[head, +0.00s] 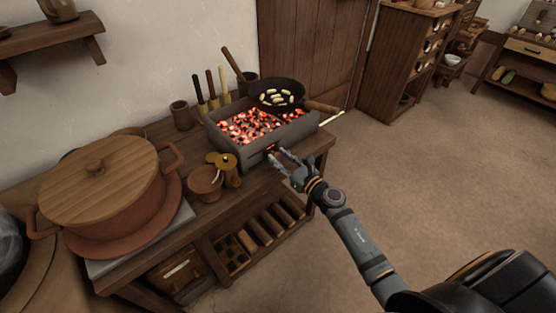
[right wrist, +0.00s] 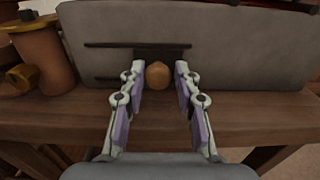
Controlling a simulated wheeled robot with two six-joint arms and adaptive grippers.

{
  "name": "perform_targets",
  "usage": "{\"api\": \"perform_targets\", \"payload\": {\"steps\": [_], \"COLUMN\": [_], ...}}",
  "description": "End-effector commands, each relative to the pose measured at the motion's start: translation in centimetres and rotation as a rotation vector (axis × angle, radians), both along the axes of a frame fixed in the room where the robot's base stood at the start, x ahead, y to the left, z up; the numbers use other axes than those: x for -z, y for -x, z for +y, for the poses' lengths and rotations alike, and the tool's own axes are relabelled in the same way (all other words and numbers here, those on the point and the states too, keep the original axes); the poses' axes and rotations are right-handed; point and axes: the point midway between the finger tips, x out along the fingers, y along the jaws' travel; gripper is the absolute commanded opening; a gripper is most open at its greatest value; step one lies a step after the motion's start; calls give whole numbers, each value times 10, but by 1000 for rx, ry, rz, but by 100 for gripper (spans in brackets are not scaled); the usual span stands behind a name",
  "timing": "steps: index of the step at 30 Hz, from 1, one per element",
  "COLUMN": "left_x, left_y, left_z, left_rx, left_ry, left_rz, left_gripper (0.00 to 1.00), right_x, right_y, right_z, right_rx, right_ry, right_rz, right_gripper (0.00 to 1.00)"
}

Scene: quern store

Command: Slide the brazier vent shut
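The grey brazier (head: 252,155) stands on the wooden bench, full of glowing coals. In the right wrist view its front face (right wrist: 235,60) fills the background. A round wooden knob (right wrist: 158,75) sticks out there, below a dark vent area (right wrist: 162,52) between thin dark horizontal lines. In the head view a small orange glow shows on the front face near my fingers. My right gripper (head: 279,158) is open at the brazier front. In the right wrist view its fingers (right wrist: 157,77) stand either side of the knob, apparently with small gaps. My left gripper is not in view.
A black pan (head: 277,92) rests on the brazier, its handle pointing right. A clay cup (head: 205,180) and a brass-coloured object (head: 229,168) stand left of the brazier front. A large lidded pot (head: 100,185) is further left. The floor to the right is clear.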

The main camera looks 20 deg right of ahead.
Motion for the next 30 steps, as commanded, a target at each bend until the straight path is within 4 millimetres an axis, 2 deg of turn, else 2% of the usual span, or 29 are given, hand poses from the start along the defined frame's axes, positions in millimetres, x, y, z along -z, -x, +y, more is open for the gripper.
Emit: {"api": "perform_targets", "payload": {"steps": [1,3,4,14,17,21,30], "left_x": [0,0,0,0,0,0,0], "left_y": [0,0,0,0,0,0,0], "left_z": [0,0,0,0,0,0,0], "left_rx": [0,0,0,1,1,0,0], "left_ry": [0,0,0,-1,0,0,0], "left_rz": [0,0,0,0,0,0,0], "left_gripper": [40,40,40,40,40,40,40], "right_x": [-1,-1,-1,0,1,1,0], "right_y": [-1,-1,-1,4,18,50,89], "right_z": [-1,-1,-1,-1,-7,-17,-32], "right_rx": [3,2,2,-1,-1,-3,-3], "right_ry": [2,2,2,1,4,4,3], "right_rz": [-2,-2,-2,0,2,5,1], "right_gripper": [38,47,49,49,49,49,49]}}
